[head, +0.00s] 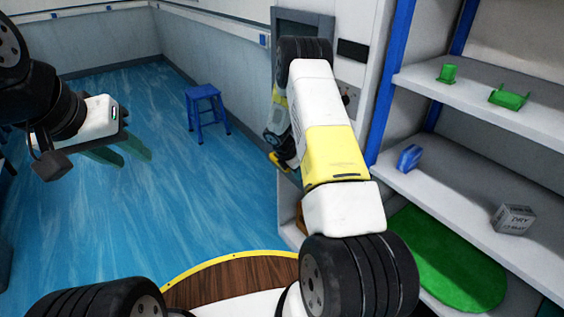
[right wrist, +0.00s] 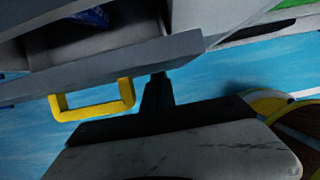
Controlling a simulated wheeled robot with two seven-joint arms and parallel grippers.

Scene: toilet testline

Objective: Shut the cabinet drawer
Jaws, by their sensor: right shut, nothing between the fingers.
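In the right wrist view the cabinet drawer shows as a grey front panel (right wrist: 150,62) with a yellow U-shaped handle (right wrist: 92,112). The drawer stands open, with a dark inside behind the panel. My right gripper (right wrist: 158,82) is shut and empty. Its dark fingertips are right at the panel's edge, to the right of the handle and not around it; I cannot tell whether they touch. In the head view my right arm hides the drawer and most of that gripper. My left gripper (head: 122,154) is open and empty over the floor at left, far from the drawer.
A blue item (right wrist: 95,16) is inside the drawer. A shelf unit (head: 455,105) at right holds green parts (head: 510,97), a blue object (head: 409,158) and a grey box (head: 514,219). A blue stool (head: 205,95) stands on open blue floor. My round wooden base is at the bottom.

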